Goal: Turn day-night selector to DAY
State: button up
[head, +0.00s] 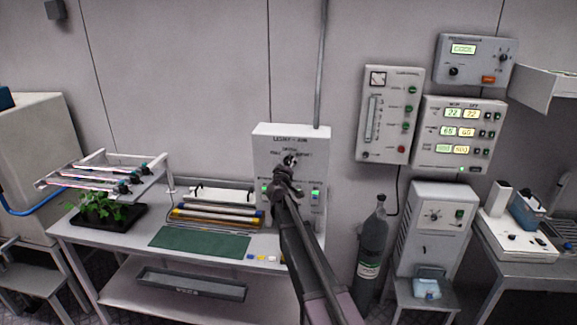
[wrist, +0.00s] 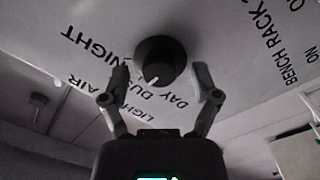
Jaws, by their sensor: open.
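The day-night selector is a round black knob (wrist: 158,58) with a white pointer mark. It sits on the white light-air panel (head: 265,143) above the bench. In the wrist view the pointer faces down, towards the lettering; NIGHT is printed to the left and DAY just below. I cannot tell exactly which label it marks. My gripper (wrist: 161,75) is open, one finger on each side of the knob; contact is not clear. In the head view my gripper (head: 289,164) is at the panel's upper middle and hides much of the knob.
Other control panels (head: 391,78) hang on the wall to the right. The bench (head: 110,240) below holds a plant tray (head: 120,218), a rack and a green mat (head: 200,238). A grey gas cylinder (head: 371,245) stands right of the bench. A vertical pipe (head: 322,70) runs above the light-air panel.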

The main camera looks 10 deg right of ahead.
jog(key=shift+w+d, duration=0.1)
jog(key=shift+w, duration=0.15)
grip_shut()
jog(key=shift+n, duration=0.5)
jog(key=n, duration=0.4)
jog(key=shift+w, duration=0.1)
jog(key=n, duration=0.5)
jog(key=shift+w+r+b, duration=0.1)
jog(key=shift+b, duration=0.25)
dwell(0.3)
